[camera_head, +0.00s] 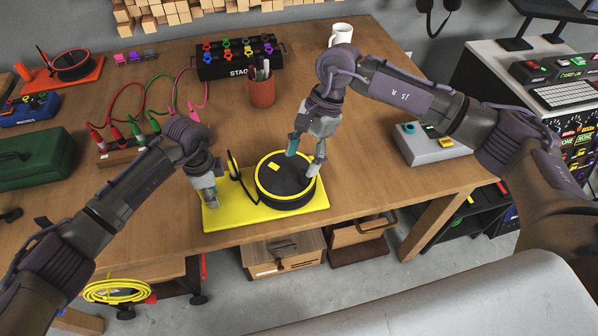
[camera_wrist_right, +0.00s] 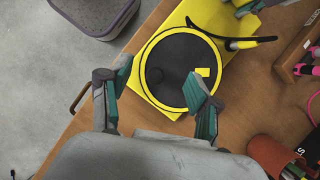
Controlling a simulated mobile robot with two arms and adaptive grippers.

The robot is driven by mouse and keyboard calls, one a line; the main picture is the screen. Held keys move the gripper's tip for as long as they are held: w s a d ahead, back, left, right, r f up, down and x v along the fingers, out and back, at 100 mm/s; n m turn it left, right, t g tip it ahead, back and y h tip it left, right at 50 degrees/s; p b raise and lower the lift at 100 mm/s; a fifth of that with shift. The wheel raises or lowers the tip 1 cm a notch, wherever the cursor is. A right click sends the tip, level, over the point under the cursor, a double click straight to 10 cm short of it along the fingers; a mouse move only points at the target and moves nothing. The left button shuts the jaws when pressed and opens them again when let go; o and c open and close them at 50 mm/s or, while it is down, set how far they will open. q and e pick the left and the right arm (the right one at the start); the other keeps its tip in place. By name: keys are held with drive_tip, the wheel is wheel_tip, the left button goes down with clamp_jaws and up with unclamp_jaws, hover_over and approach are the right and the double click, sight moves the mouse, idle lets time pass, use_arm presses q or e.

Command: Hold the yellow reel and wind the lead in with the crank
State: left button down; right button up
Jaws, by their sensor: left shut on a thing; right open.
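The yellow reel has a flat yellow base (camera_head: 236,212) and a round black drum with a yellow rim (camera_head: 285,182), near the table's front edge. It also shows in the right wrist view (camera_wrist_right: 149,90). A small yellow patch (camera_wrist_right: 203,72) is on the drum's top; I cannot clearly make out the crank. The black lead (camera_head: 243,187) runs from the drum's left side. My left gripper (camera_head: 209,197) is shut on the base's left end, its fingertips partly hidden. My right gripper (camera_head: 306,155) is open and empty above the drum; its fingers show in the right wrist view (camera_wrist_right: 158,112).
A red pen cup (camera_head: 261,92) and a black box with coloured plugs (camera_head: 240,57) stand behind the reel. A wooden block with coloured leads (camera_head: 124,152) is to the left. A grey button box (camera_head: 428,146) is to the right. The table between is clear.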

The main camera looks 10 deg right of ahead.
drive_tip(key=shift+r, duration=0.25)
use_arm(q)
drive_tip(key=c, duration=0.7)
unclamp_jaws()
drive_tip(key=shift+r, duration=0.1)
wheel_tip(320, 180, up, 12)
drive_tip(key=shift+f, duration=0.2)
drive_tip(key=shift+w+a+r+p, duration=0.1)
drive_tip(key=shift+a+r+p, duration=0.1)
drive_tip(key=shift+r+p, duration=0.3)
drive_tip(key=shift+a+r+p, duration=0.15)
drive_tip(key=shift+r+p, duration=0.15)
drive_tip(key=shift+r, duration=0.35)
use_arm(e)
drive_tip(key=shift+r, duration=0.75)
use_arm(q)
drive_tip(key=a+r+p, duration=0.1)
drive_tip(key=r, duration=0.1)
drive_tip(key=a+r+p, duration=0.1)
drive_tip(key=r+p, duration=0.1)
drive_tip(key=a+r+p, duration=0.1)
drive_tip(key=r, duration=0.1)
drive_tip(key=shift+w+a+r+p, duration=0.1)
drive_tip(key=shift+w+r+p, duration=0.2)
drive_tip(key=shift+r+p, duration=0.05)
use_arm(e)
wheel_tip(320, 180, up, 5)
drive_tip(key=shift+f, duration=0.1)
